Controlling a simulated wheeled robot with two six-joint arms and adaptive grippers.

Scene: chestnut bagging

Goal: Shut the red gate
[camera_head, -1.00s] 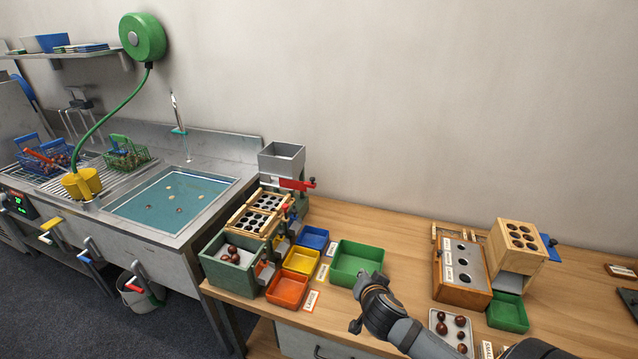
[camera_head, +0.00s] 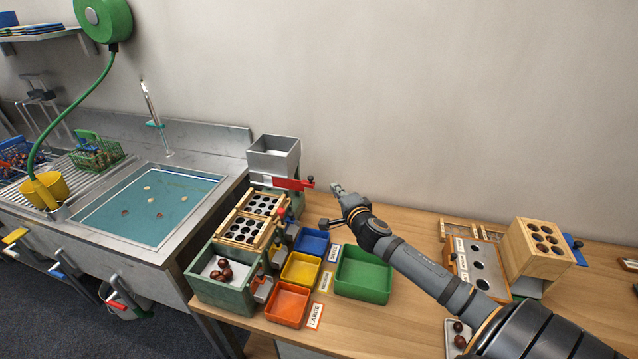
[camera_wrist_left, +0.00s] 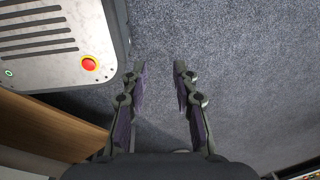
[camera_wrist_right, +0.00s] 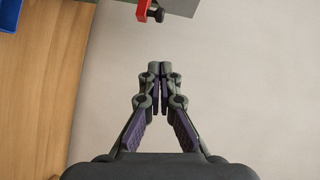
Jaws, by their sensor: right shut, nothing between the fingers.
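The red gate (camera_head: 291,184) is a flat red slide below the grey hopper (camera_head: 274,155). It sticks out to the right and has a dark knob at its end. It also shows at the top of the right wrist view (camera_wrist_right: 143,9). My right gripper (camera_head: 337,188) is shut and empty, just right of the gate's knob and apart from it. In the right wrist view its fingertips (camera_wrist_right: 159,66) meet below the gate's end. My left gripper (camera_wrist_left: 161,66) is open and empty over the floor, and shows only in the left wrist view.
Below the hopper stand the wooden sorting trays (camera_head: 254,205) and a green-grey box (camera_head: 222,283) with chestnuts. Blue (camera_head: 311,243), yellow (camera_head: 301,268), orange (camera_head: 288,304) and green (camera_head: 363,274) bins stand to their right. A sink (camera_head: 150,205) lies to the left. The wall is behind.

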